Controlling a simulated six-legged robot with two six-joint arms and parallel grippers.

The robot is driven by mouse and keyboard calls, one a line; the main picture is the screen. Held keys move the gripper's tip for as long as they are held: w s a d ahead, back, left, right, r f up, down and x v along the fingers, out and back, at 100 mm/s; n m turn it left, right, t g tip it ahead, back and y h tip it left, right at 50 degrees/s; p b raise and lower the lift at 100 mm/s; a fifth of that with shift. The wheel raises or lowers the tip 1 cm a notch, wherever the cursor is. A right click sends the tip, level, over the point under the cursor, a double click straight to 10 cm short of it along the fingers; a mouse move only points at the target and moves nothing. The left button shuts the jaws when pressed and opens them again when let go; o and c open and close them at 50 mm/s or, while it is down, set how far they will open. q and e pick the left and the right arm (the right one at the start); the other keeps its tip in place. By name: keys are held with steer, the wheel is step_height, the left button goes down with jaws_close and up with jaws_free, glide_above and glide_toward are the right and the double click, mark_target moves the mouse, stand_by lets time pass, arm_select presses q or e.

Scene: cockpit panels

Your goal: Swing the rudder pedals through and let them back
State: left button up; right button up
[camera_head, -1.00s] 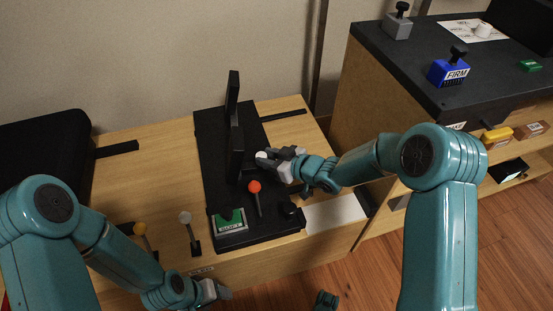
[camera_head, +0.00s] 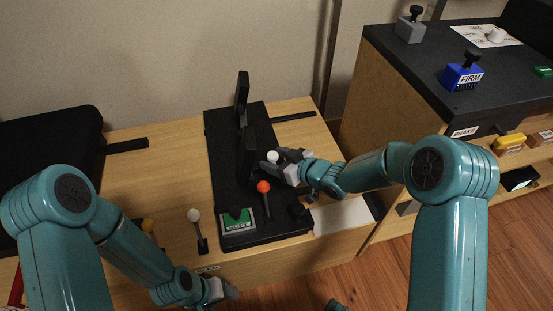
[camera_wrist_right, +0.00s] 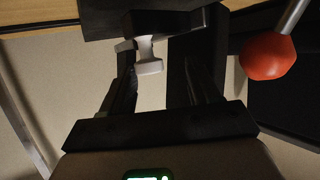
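Two upright black plates, which look like the rudder pedals, stand on a black base (camera_head: 222,160): a far one (camera_head: 242,98) and a near one (camera_head: 249,155). My right gripper (camera_head: 276,162) is just right of the near plate. A white knob (camera_head: 272,156) shows between its fingers. In the right wrist view the fingers (camera_wrist_right: 160,75) are spread, with a pale T-shaped piece (camera_wrist_right: 149,55) near the left fingertip; I cannot tell if they touch. My left gripper (camera_head: 218,291) is low at the wooden top's front edge, away from the plates; its fingers are unclear.
A red-knobbed lever (camera_head: 264,187) stands close in front of my right gripper; its knob also shows in the right wrist view (camera_wrist_right: 267,56). A green-framed box (camera_head: 238,220) and a white-knobbed lever (camera_head: 194,216) are nearer. A counter with a blue FIRM block (camera_head: 462,76) is at right.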

steer(key=p+v, duration=0.5)
steer(key=v, duration=1.1)
steer(key=shift+s+d, duration=0.15)
steer(key=shift+f, duration=0.1)
